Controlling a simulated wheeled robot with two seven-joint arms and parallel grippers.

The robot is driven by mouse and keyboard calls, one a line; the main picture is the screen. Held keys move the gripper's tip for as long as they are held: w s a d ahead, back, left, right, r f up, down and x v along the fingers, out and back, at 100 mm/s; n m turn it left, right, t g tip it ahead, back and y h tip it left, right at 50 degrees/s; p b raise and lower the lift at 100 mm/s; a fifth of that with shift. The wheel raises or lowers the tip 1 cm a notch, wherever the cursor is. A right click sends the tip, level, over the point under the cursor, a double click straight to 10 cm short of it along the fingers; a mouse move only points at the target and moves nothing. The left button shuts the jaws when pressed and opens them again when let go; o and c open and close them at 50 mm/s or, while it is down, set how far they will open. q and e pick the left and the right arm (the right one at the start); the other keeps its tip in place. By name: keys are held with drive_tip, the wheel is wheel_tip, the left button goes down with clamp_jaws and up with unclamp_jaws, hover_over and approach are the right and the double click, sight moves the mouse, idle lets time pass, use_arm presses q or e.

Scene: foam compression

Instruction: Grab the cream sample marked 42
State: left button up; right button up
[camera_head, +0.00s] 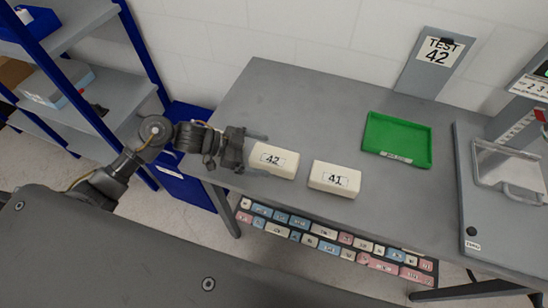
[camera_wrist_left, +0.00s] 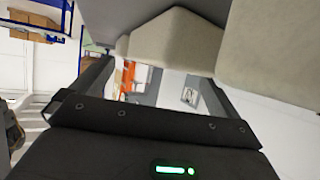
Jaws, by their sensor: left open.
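The cream sample marked 42 (camera_head: 273,161) lies flat near the front left of the grey table, label up. It fills the upper middle of the left wrist view (camera_wrist_left: 172,40), with no number legible there. My left gripper (camera_head: 262,155) is open at the left end of this sample. One finger shows along its far side and one along its near side; I cannot tell whether they touch it. A similar cream sample marked 41 (camera_head: 334,179) lies just to the right and also shows at the wrist view's upper right (camera_wrist_left: 268,50). My right gripper is out of view.
A green tray (camera_head: 397,139) sits empty to the right on the table (camera_head: 330,100). A sign reading TEST 42 (camera_head: 437,53) stands behind it. A testing machine (camera_head: 507,170) is at far right. A blue-framed shelf (camera_head: 85,85) is at left. A rack of several samples (camera_head: 330,240) is below.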

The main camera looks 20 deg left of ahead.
sight(272, 157)
use_arm(q)
drive_tip(key=x, duration=0.3)
drive_tip(key=shift+w+d, duration=0.1)
drive_tip(key=shift+d, duration=0.05)
drive_tip(key=c, duration=1)
